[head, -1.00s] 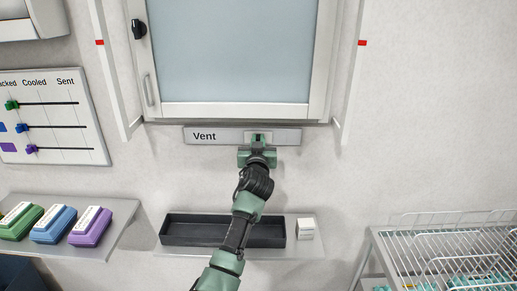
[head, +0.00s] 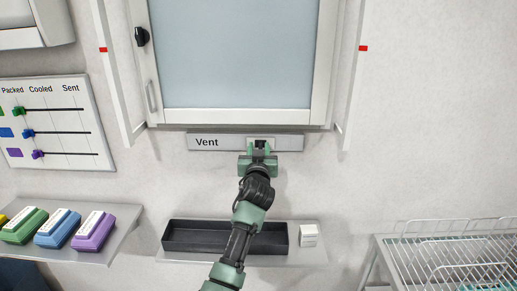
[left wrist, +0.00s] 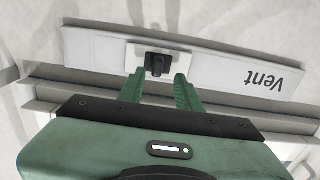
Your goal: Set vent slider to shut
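The vent slider is a grey strip (head: 226,142) labelled "Vent" below the window. Its dark knob (head: 261,142) sits near the strip's right end in the head view. In the left wrist view the strip (left wrist: 220,70) appears upside down, with the black knob (left wrist: 157,65) on a pale plate. My left gripper (head: 259,150) is just in front of the knob. In the left wrist view its two green fingers (left wrist: 159,80) are apart, one each side of the knob, with gaps showing. My right gripper is not in view.
A glazed window (head: 235,60) with a white frame is above the strip. Colored cartons (head: 58,228) stand at left under a slider board (head: 62,165). A wire rack (head: 440,262) is at lower right.

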